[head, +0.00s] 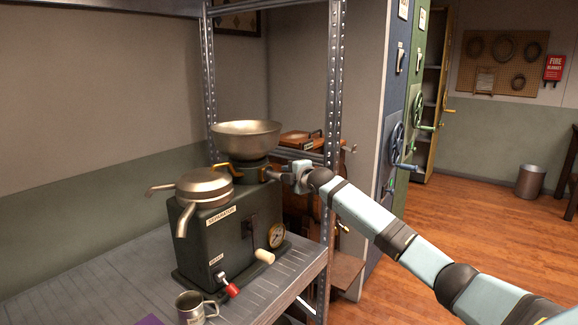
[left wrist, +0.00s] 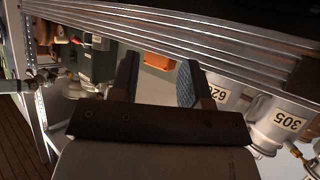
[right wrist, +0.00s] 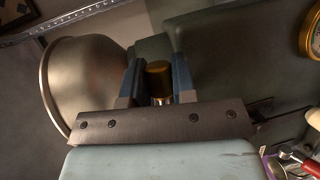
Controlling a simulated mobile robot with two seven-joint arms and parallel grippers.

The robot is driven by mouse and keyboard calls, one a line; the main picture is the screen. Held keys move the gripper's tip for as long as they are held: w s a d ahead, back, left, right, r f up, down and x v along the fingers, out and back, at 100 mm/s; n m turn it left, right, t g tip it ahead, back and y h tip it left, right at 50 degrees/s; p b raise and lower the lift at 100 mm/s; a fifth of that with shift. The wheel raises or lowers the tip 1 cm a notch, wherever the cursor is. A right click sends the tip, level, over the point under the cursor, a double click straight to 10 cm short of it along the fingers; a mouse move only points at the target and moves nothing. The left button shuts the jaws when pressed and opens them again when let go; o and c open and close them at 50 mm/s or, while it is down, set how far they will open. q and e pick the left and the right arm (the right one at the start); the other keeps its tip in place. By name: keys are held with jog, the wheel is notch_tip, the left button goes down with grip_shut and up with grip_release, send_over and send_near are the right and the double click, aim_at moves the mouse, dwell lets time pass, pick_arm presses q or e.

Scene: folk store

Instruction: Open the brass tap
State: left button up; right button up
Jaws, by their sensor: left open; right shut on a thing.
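The dark green separator (head: 213,240) stands on the metal shelf, with a wide metal bowl (head: 246,137) on top. My right gripper (head: 272,174) reaches in from the right, just below the bowl. In the right wrist view its fingers (right wrist: 158,80) are shut on a brass piece, the brass tap (right wrist: 159,72), beside the bowl (right wrist: 85,88). The fingers hide part of the tap. A brass-coloured lever (head: 222,166) shows left of the bowl's base; I cannot tell if it belongs to the tap. My left gripper (left wrist: 158,75) is open and empty in the left wrist view.
A lidded metal pot with spouts (head: 203,187), a crank with a pale grip (head: 264,256), a gauge (head: 277,235) and a red-handled valve (head: 231,290) are on the separator. A metal mug (head: 190,308) stands in front. A perforated shelf post (head: 333,110) rises close behind my right arm.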

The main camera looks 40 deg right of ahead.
jog(key=shift+r+m+p, duration=0.25)
jog(key=shift+m+p, duration=0.05)
jog(key=shift+p, duration=0.5)
jog(key=shift+f+m+g+y+p, duration=0.15)
jog(key=shift+m+g+y+p, duration=0.2)
jog(key=shift+p, duration=0.45)
jog(key=shift+a+f+m+g+y+p, duration=0.1)
jog(key=shift+f+m+g+y+p, duration=0.4)
jog(key=shift+p, duration=0.75)
jog(key=f+m, duration=0.1)
jog(key=a+m+g+y, duration=0.1)
jog(key=m, duration=0.1)
jog(key=f+m+y, duration=0.1)
jog(key=shift+s+a+f, duration=0.25)
jog(key=shift+s+f, duration=0.05)
jog(key=shift+f, duration=0.05)
jog(key=shift+a+f+m+g, duration=0.15)
jog(key=shift+m+g, duration=0.1)
jog(key=shift+m, duration=0.2)
jog(key=shift+s+a+m+y+b, duration=0.15)
jog(key=shift+a+m+y+b, duration=0.1)
jog(key=shift+m+y+b, duration=0.25)
pick_arm(q)
jog(key=shift+s+a+r+g, duration=0.25)
jog(key=shift+a+r+g, duration=0.15)
jog(key=shift+r, duration=0.05)
pick_arm(e)
jog(key=shift+a+f+m+y, duration=0.1)
jog(key=shift+a+m+y, duration=0.05)
jog(key=shift+m+y, duration=0.15)
